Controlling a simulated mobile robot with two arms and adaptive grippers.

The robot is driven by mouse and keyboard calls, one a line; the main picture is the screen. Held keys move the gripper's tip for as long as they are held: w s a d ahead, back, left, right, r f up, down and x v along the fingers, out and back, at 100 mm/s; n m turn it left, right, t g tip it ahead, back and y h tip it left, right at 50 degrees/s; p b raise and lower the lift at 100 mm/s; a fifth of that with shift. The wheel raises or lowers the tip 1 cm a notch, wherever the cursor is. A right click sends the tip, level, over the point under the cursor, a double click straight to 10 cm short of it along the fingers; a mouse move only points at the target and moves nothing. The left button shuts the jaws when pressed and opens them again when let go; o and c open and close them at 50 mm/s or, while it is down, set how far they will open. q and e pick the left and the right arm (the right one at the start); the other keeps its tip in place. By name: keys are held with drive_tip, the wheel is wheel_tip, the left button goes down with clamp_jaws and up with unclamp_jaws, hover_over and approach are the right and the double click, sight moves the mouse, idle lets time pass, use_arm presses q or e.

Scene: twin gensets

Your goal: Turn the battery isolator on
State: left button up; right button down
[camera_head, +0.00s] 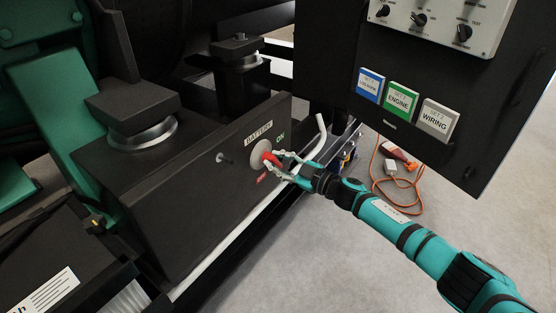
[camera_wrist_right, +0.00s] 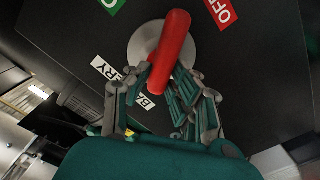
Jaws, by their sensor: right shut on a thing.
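The battery isolator is a red handle (camera_head: 270,158) on a pale round plate (camera_head: 261,151), set in the dark front of the battery box (camera_head: 200,187). A green ON label (camera_head: 281,138) is to its upper right and a red OFF label (camera_head: 262,178) below it. In the right wrist view the red handle (camera_wrist_right: 172,45) lies across the plate, its upper end between the ON label (camera_wrist_right: 112,4) and the OFF label (camera_wrist_right: 221,11). My right gripper (camera_head: 277,162) is shut on the handle; its fingers (camera_wrist_right: 163,82) flank the handle's lower part. My left gripper is out of view.
A dark control cabinet (camera_head: 440,75) with knobs and coloured SET 2 labels hangs close above my right arm. A white curved pipe (camera_head: 316,137) stands just right of the box. An orange cable (camera_head: 375,175) lies on the floor behind my arm. The grey floor at lower right is clear.

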drive_tip(key=n, duration=0.3)
drive_tip(key=shift+s+f, duration=0.1)
drive_tip(key=shift+f, duration=0.1)
drive_tip(key=shift+n, duration=0.4)
drive_tip(key=n, duration=0.2)
drive_tip(key=n+b, duration=0.1)
drive_tip(key=n, duration=0.1)
drive_tip(key=n+b, duration=0.1)
drive_tip(key=n, duration=0.1)
drive_tip(key=shift+s+a+f+n, duration=0.1)
drive_tip(key=shift+f+n, duration=0.2)
drive_tip(key=shift+n, duration=0.1)
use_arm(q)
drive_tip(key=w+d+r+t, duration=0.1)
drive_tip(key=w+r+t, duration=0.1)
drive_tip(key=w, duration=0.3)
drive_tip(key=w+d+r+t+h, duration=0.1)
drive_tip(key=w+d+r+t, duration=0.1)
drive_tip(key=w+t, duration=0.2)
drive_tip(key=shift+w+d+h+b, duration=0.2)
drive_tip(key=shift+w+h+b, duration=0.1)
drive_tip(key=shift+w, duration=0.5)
use_arm(e)
drive_tip(key=shift+n, duration=0.6)
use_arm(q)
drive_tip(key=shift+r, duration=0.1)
